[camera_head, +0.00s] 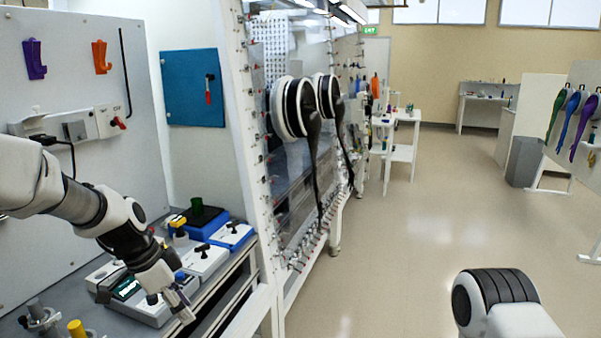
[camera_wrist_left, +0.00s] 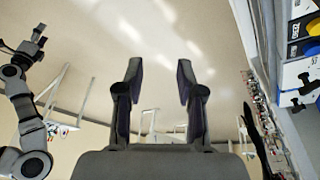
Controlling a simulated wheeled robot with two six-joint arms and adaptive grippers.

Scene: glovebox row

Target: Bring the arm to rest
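My left arm comes in from the left in the head view, and its gripper (camera_head: 182,303) points down over the front edge of the bench with the instruments. In the left wrist view the two fingers of my left gripper (camera_wrist_left: 158,72) stand apart with nothing between them, and the floor shows behind. Part of my right arm shows at the lower right of the head view. The right arm also shows at the left of the left wrist view, where its gripper (camera_wrist_left: 38,36) is too small to read.
White and blue instruments (camera_head: 205,262) sit on the bench close to my left gripper. A glovebox (camera_head: 300,190) with black-and-white glove ports stands beyond. A wall panel with hooks (camera_head: 34,60) is at left. The floor (camera_head: 420,250) at centre right is clear.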

